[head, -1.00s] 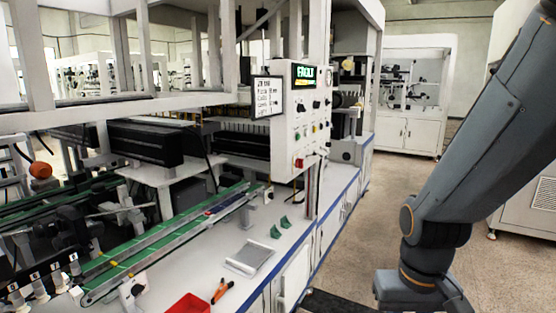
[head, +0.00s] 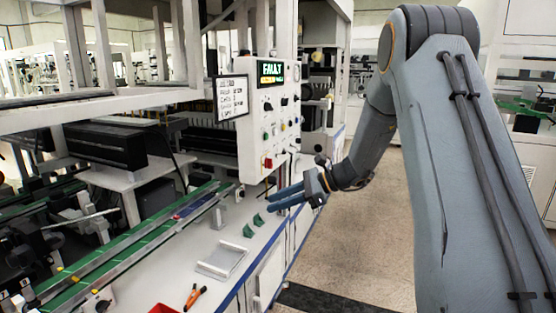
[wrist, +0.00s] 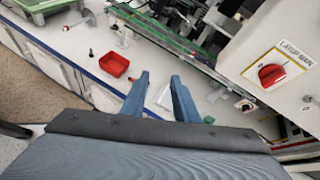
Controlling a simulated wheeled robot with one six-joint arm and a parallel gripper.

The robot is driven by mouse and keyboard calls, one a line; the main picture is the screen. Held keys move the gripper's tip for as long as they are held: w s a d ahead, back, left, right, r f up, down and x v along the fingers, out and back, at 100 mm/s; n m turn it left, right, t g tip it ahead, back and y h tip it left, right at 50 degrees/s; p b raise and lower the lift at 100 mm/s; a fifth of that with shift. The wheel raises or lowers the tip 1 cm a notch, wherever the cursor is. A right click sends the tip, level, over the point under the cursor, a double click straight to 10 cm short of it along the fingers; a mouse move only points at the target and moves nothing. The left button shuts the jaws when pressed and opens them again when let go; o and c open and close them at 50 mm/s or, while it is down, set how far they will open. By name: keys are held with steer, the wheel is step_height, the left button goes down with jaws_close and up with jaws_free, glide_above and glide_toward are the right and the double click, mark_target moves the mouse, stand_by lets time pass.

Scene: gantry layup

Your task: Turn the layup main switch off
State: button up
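The layup main switch is a red rotary knob (wrist: 271,76) on the white panel, under a label reading "LAYUP MAIN", at the right of the wrist view. In the head view the red knob (head: 267,162) sits low on the control panel (head: 262,130). My gripper (head: 272,202) is in front of and below the panel, over the bench, apart from the switch. In the wrist view its two blue fingers (wrist: 158,92) are spread with nothing between them. The panel display (head: 271,73) reads "FAULT".
A green conveyor (head: 130,243) runs at left. The floor to the right of the bench is open.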

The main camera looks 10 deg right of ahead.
mark_target(272, 161)
steer(key=w+d+r+m+t+y, duration=0.3)
steer(key=w+d+r+m+t, duration=0.35)
steer(key=w+d, duration=0.45)
steer(key=shift+n, duration=0.35)
steer(key=p+x, duration=0.3)
steer(key=x, duration=0.6)
steer(key=shift+s+a+f, duration=0.1)
steer(key=shift+s+a, duration=0.05)
jaws_close()
